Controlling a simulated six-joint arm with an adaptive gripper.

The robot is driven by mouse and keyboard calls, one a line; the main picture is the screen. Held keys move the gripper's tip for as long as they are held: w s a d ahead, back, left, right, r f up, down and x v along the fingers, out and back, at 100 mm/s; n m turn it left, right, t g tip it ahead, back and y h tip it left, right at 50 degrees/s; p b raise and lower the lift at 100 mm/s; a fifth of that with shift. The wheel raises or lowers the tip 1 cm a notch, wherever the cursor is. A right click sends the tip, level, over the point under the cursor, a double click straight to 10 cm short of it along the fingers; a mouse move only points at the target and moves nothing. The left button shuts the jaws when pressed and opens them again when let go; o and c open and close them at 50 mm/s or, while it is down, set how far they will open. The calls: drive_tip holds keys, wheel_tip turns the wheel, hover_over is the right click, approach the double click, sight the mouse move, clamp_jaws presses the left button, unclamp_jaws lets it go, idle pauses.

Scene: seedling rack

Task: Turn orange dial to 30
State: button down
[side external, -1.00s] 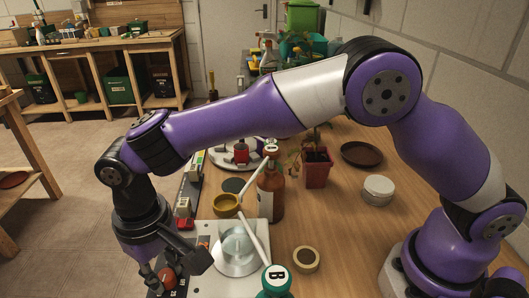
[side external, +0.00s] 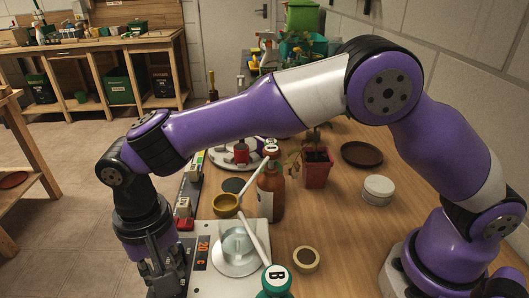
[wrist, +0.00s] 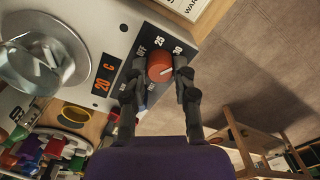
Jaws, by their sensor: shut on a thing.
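The orange dial (wrist: 160,67) sits on a dark panel of the white unit, with marks OFF, 25 and 30 around it in the wrist view. My gripper (wrist: 159,72) is shut on the dial, one finger on each side of it. The way the dial's pale pointer line faces is too small to read surely. The display (wrist: 103,86) beside it shows 20 C in orange. In the side external view my gripper (side external: 166,278) is over the panel's near end and hides the dial; the display (side external: 202,253) shows there too.
A brown bottle (side external: 270,193), a mustard-coloured bowl (side external: 226,205) and a teal-capped bottle marked B (side external: 274,280) stand close by. Open floor lies left of the unit.

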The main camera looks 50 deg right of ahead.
drive_tip(key=shift+f, duration=0.1)
drive_tip(key=c, duration=0.7)
unclamp_jaws()
drive_tip(key=shift+o, duration=0.2)
wheel_tip(320, 180, up, 12)
drive_tip(key=shift+d, duration=0.15)
